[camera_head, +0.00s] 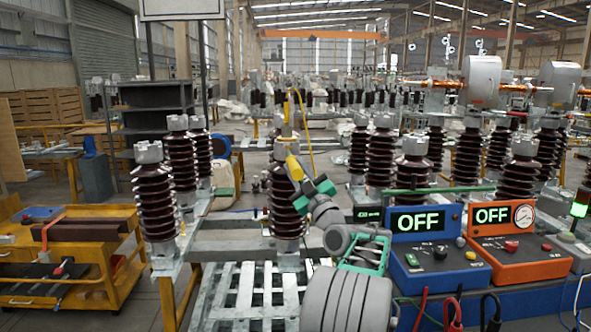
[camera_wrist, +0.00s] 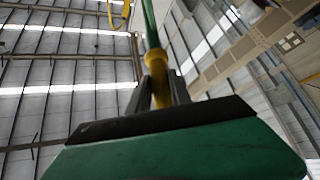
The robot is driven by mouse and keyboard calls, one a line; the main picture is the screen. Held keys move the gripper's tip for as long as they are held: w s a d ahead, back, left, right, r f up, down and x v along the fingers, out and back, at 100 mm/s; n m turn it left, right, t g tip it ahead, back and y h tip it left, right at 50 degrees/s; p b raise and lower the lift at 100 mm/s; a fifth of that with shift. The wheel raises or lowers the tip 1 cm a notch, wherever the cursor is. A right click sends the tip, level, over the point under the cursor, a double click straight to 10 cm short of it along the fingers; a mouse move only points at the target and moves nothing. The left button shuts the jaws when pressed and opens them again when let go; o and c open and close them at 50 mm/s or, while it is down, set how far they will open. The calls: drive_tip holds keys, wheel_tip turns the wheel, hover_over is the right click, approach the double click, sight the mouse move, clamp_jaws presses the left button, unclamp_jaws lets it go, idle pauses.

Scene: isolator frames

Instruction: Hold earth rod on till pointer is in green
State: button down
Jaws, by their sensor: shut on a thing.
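My gripper (camera_head: 303,190), with green parts, is raised in front of a brown ribbed insulator column (camera_head: 289,222). It is shut on the earth rod (camera_head: 294,168), whose yellow part shows just above it. In the wrist view the rod's yellow collar (camera_wrist: 157,80) sits between the grey fingers (camera_wrist: 162,92), and its green shaft runs up out of the picture. A round dial (camera_head: 525,217) is on the orange box (camera_head: 520,250), which reads OFF. Its pointer is too small to read. I cannot tell whether the rod's tip touches anything.
A blue box (camera_head: 437,265) reading OFF stands left of the orange one. A yellow trolley (camera_head: 85,275) stands at the left. A yellow hooked piece (camera_head: 303,115) rises behind the rod. Insulator columns crowd both sides.

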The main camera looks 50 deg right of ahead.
drive_tip(key=shift+s+a+f+b, duration=0.3)
drive_tip(key=shift+s+b, duration=0.05)
drive_tip(key=shift+b, duration=0.6)
drive_tip(key=s+a+b, duration=0.6)
drive_tip(key=a+b, duration=0.1)
drive_tip(key=b, duration=0.1)
drive_tip(key=shift+r, duration=0.35)
